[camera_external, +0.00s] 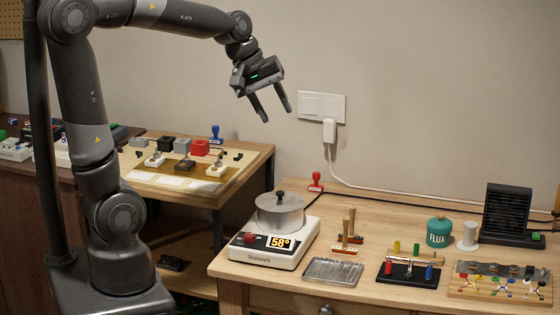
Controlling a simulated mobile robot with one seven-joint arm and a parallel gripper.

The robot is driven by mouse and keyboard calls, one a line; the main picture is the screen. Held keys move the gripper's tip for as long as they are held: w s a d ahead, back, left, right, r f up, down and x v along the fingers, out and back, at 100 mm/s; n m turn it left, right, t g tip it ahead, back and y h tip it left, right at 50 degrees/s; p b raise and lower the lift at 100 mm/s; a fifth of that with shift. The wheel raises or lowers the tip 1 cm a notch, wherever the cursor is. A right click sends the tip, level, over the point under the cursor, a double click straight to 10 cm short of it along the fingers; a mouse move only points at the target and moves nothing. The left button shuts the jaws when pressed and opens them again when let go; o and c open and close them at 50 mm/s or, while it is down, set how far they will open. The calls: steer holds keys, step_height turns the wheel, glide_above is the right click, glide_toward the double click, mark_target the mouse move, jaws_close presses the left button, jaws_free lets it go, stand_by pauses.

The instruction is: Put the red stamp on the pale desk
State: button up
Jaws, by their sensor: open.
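The red stamp (316,182) stands upright at the back left of the light wooden desk (385,205) on the right, near the wall. It has a rounded knob handle and a red base. A second wooden desk (258,158), more orange in tone, stands to the left; I cannot tell for certain which of the two is the pale desk. My gripper (273,113) is open and empty, high in front of the wall. Its fingers point down, above and to the left of the red stamp in the picture.
A blue stamp (216,133) stands on the left desk among small blocks.

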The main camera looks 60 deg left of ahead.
steer(key=s+d+f+m, duration=0.1)
steer(key=s+d+m, duration=0.2)
steer(key=s+m, duration=0.3)
steer(key=s+d+f+m+y, duration=0.1)
steer(key=s+d+m, duration=0.2)
steer(key=s+m, duration=0.3)
steer(key=s, duration=0.3)
steer(key=shift+s+d+t, duration=0.15)
steer(key=shift+s+t, duration=0.15)
steer(key=shift+s, duration=0.05)
